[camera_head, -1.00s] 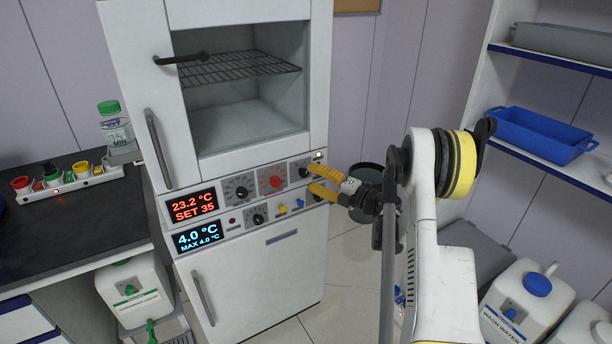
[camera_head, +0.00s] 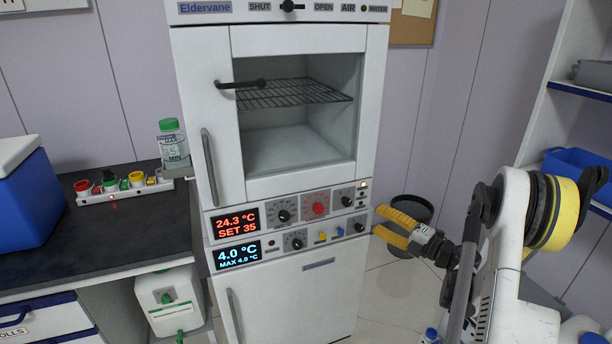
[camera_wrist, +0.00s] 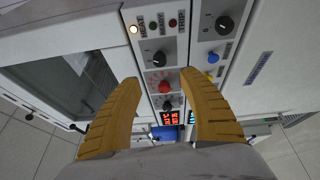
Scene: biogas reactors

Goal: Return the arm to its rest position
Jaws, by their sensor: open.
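My gripper (camera_head: 388,228) has yellow fingers and is at the right of the cabinet's control panel in the head view. The fingers are apart with nothing between them. In the wrist view my gripper (camera_wrist: 165,100) also shows open, with the panel's knobs and displays beyond the fingertips. My arm (camera_head: 500,230) is bent at the right side of the head view.
The white incubator cabinet (camera_head: 345,285) stands in the middle, its red display at 24.3 °C, SET 35. A dark round bin (camera_head: 415,207) stands behind my gripper. A dark bench (camera_head: 110,235) is at left, shelves with a blue bin (camera_head: 565,160) at right.

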